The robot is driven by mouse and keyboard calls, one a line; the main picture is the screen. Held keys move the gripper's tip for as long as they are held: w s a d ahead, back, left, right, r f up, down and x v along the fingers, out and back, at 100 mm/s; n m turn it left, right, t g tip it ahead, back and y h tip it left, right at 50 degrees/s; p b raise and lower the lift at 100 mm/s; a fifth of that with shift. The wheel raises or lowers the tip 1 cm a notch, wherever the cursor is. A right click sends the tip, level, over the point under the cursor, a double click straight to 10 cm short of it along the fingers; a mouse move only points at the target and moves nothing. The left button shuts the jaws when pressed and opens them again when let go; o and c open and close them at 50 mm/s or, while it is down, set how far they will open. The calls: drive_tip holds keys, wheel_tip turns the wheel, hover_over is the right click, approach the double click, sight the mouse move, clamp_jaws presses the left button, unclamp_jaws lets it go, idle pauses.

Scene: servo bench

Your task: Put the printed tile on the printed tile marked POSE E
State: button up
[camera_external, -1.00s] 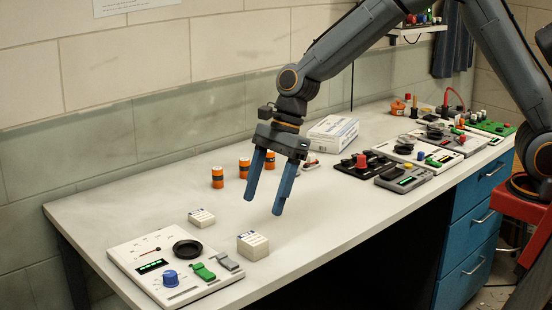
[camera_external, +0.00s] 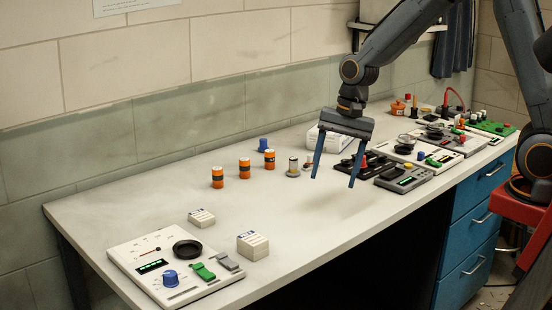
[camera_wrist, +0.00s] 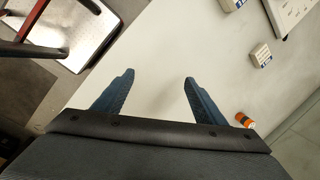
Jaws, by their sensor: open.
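Two white printed blocks stand on the bench. The nearer one (camera_external: 252,246) looks thicker, and I cannot tell whether it is one tile or two stacked; it also shows at the top of the wrist view (camera_wrist: 232,4). The flatter printed tile (camera_external: 201,219) lies behind and left of it, and shows at right in the wrist view (camera_wrist: 262,56). The print is too small to read, so I cannot tell which is POSE E. My gripper (camera_external: 333,182) is open and empty, raised above the bench well to the right of both; the wrist view shows its spread fingers (camera_wrist: 158,76).
A control panel (camera_external: 140,257) with a black dish lies left of the blocks. Several orange cylinders (camera_external: 244,168) and a blue knob (camera_external: 263,145) stand towards the wall. A white box (camera_external: 328,138) and instruments (camera_external: 403,180) fill the right. The bench middle is clear.

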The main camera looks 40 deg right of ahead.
drive_tip(key=s+d+f+n+h, duration=0.1)
drive_tip(key=s+d+f+n, duration=0.1)
drive_tip(key=s+d+n, duration=0.3)
drive_tip(key=s+d+f+n+h, duration=0.1)
drive_tip(key=s+d+n, duration=0.4)
drive_tip(key=d, duration=0.9)
drive_tip(key=shift+s+f+n, duration=0.3)
drive_tip(key=shift+s+f, duration=0.15)
drive_tip(key=shift+s, duration=0.7)
